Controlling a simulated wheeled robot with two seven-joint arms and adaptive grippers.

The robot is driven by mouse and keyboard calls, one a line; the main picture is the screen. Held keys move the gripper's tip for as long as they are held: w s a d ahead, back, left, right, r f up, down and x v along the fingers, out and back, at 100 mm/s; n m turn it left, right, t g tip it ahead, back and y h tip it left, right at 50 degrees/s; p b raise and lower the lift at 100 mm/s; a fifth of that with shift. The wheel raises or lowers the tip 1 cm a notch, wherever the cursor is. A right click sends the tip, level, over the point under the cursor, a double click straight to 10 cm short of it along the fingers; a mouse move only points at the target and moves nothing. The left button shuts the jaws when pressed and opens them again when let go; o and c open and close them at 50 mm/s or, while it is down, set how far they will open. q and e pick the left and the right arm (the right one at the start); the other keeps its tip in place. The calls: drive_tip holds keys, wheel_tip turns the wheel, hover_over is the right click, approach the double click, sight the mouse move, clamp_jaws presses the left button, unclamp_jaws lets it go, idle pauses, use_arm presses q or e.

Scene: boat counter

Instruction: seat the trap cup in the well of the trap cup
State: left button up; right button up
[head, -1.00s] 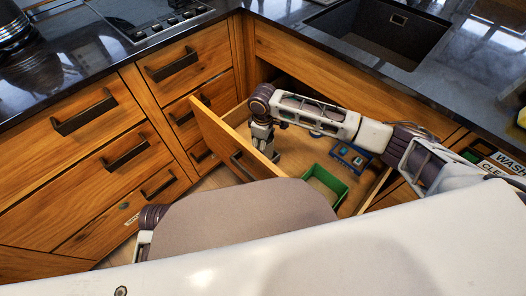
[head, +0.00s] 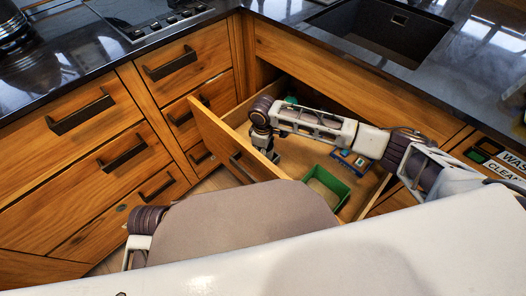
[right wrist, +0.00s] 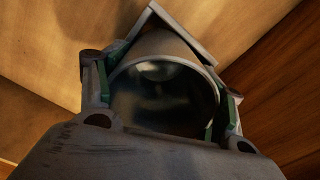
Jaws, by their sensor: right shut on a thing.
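My right gripper (head: 268,154) reaches down into the open wooden drawer (head: 215,128), near its front panel. In the right wrist view, its green-padded fingers (right wrist: 164,92) are shut on a round, dark, glossy cup (right wrist: 160,108), the trap cup, one finger on each side. A pale grey angled edge (right wrist: 186,24) shows just beyond the cup's rim; it looks like a corner of the well. The cup hides the rest, and I cannot tell whether the cup is inside it or above it. My left gripper is not in view.
A green open box (head: 327,188) stands in the drawer, right of the gripper. A blue piece (head: 352,161) lies behind it, and a small teal thing (head: 291,100) is at the back.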

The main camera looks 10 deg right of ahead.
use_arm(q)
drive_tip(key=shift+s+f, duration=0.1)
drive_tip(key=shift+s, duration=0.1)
use_arm(e)
drive_tip(key=o, duration=1.3)
drive_tip(key=shift+f, duration=0.1)
drive_tip(key=o, duration=0.5)
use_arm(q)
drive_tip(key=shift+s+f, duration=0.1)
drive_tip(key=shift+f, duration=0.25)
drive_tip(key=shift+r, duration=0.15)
use_arm(e)
drive_tip(key=shift+r, duration=0.35)
drive_tip(key=shift+r+p, duration=0.3)
drive_tip(key=shift+r, duration=0.1)
use_arm(q)
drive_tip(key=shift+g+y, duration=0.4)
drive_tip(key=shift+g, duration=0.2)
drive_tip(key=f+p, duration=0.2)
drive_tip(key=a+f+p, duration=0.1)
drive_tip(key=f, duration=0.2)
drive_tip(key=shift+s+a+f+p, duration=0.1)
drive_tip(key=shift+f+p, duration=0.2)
drive_tip(key=shift+p, duration=0.05)
use_arm(e)
wheel_tip(320, 180, up, 11)
drive_tip(key=shift+f, duration=0.1)
